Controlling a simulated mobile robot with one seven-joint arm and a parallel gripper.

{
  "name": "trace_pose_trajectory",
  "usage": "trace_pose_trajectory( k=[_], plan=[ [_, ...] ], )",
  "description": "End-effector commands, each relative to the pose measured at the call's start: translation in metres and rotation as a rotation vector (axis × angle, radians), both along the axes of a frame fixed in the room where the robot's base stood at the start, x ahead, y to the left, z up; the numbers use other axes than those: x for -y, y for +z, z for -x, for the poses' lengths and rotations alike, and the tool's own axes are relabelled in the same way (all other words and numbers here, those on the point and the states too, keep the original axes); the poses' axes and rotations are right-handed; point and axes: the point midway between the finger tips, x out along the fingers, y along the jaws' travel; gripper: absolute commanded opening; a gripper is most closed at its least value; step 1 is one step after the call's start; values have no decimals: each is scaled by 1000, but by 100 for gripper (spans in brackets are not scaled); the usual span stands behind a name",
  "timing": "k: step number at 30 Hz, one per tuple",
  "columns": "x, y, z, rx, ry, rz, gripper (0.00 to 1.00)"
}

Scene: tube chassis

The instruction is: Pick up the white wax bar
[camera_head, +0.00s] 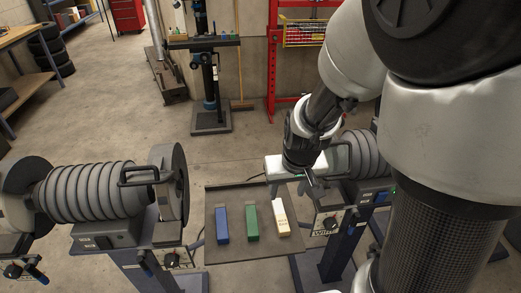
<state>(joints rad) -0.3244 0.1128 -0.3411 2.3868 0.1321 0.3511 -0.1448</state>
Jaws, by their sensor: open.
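The white wax bar (281,217) lies on a dark flat tray (237,194), the rightmost of three bars. A green bar (252,222) lies to its left, and a blue bar (222,224) is further left. My gripper (291,187) points down just above the far end of the white bar. It is open with nothing seen between its fingers. The gap between fingertips and bar is hard to judge. The fingers partly overlap the far end of the tray in this view.
A machine with grey ribbed rollers (95,192) stands left of the tray, and a similar one (363,153) stands right, partly behind my arm. A tool stand (210,90) and a red rack (272,55) are further back. The floor between is clear.

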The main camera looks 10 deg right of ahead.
Motion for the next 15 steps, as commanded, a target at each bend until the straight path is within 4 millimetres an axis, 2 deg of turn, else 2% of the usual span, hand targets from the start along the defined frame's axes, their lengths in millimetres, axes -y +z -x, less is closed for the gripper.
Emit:
trace_pose_trajectory(
  k=[1,9,15],
  plan=[
    [1,-17,-2,-5,-3,1,48],
    [1,-73,-20,-4,-3,1,48],
    [0,-95,-28,-1,-1,1,48]
  ],
)
